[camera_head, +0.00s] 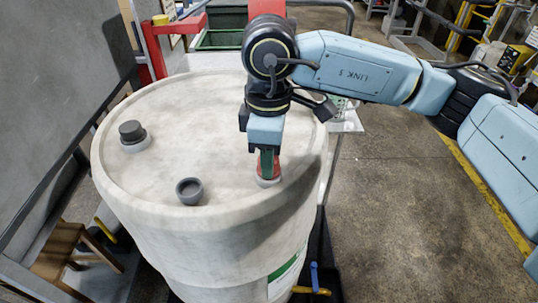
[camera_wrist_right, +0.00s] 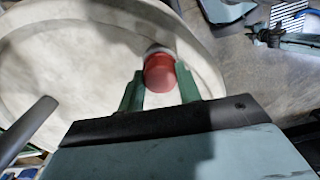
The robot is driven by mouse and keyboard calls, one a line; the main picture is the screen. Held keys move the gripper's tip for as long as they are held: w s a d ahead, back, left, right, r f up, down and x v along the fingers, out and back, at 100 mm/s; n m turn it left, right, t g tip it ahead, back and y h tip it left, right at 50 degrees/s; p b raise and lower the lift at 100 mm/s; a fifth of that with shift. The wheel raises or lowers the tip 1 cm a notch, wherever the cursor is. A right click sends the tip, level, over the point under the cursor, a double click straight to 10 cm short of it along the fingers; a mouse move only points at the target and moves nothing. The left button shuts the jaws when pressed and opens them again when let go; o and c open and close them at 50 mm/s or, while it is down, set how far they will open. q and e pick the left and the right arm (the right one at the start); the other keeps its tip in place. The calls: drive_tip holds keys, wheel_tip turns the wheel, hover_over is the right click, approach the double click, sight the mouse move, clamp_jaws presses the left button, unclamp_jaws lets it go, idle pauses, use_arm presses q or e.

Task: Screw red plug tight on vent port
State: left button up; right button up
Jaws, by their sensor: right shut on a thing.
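The red plug (camera_wrist_right: 160,73) sits at the vent port (camera_head: 268,182) near the right front rim of the white drum (camera_head: 210,90). In the head view the plug (camera_head: 275,168) is mostly hidden behind the fingers. My right gripper (camera_head: 268,165) points down from above, shut on the red plug. In the right wrist view my right gripper (camera_wrist_right: 160,88) has one green finger on each side of the plug. Whether the plug is fully seated in the port cannot be told. My left gripper is not in view.
A dark grey cap (camera_head: 132,132) sits on another port at the drum's left. A small grey cup-like piece (camera_head: 189,190) stands on the lid at the front. A blue-handled valve (camera_head: 314,276) is below the drum's right front. Open floor (camera_head: 400,200) lies to the right.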

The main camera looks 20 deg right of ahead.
drive_tip(key=shift+f+b, duration=0.15)
drive_tip(key=shift+b, duration=0.15)
idle(0.4)
drive_tip(key=o, duration=0.5)
drive_tip(key=c, duration=0.5)
drive_tip(key=m+b, duration=0.1)
drive_tip(key=m, duration=0.2)
drive_tip(key=shift+f+b, duration=0.1)
drive_tip(key=shift+b, duration=0.2)
drive_tip(key=shift+m, duration=1.1)
